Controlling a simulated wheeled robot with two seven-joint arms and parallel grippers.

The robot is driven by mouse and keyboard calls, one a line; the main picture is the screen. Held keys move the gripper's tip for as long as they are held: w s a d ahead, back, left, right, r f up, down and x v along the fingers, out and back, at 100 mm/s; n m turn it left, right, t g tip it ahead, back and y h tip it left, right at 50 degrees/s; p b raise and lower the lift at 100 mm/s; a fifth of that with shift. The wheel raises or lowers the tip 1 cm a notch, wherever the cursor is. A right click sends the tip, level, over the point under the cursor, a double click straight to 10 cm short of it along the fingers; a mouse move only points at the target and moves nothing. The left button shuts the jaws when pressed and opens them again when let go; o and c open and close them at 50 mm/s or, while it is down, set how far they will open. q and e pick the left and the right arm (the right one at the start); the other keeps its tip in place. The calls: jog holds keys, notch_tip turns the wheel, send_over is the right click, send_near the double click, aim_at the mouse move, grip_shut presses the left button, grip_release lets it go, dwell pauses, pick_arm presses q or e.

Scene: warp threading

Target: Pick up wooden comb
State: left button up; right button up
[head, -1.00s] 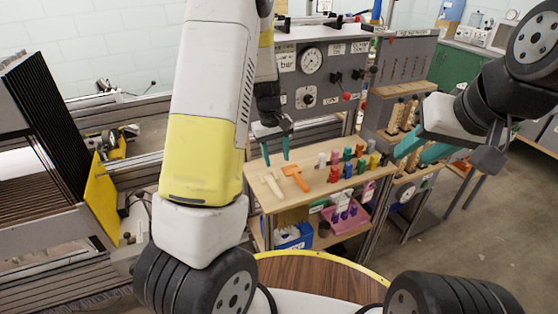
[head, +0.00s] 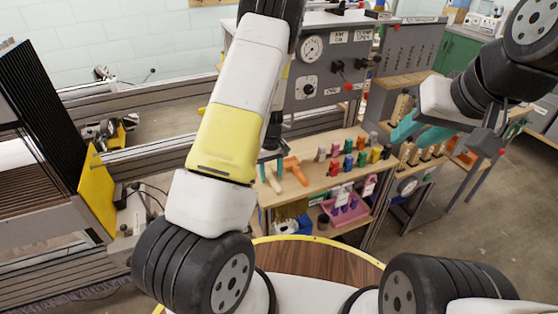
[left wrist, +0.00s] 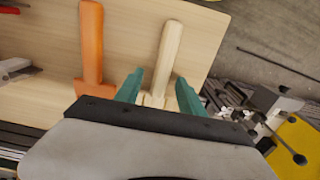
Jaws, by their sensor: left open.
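The pale wooden comb (left wrist: 167,52) lies flat on the wooden bench top in the left wrist view. Its lower end is between the two teal fingers of my left gripper (left wrist: 158,92), with a gap on each side. That end is partly hidden by the gripper body. In the head view my left gripper (head: 271,167) is low over the comb (head: 274,185), open and not holding it. My right gripper (head: 420,133) is at the right, its teal fingers apart and empty, away from the comb.
An orange tool (left wrist: 91,45) lies close beside the comb. Several coloured pegs (head: 348,160) stand on the bench to the right. A grey panel with a gauge (head: 312,48) rises behind. A pink bin (head: 345,212) sits on the shelf below.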

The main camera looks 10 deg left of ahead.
pick_arm(q)
grip_shut()
dwell(0.4)
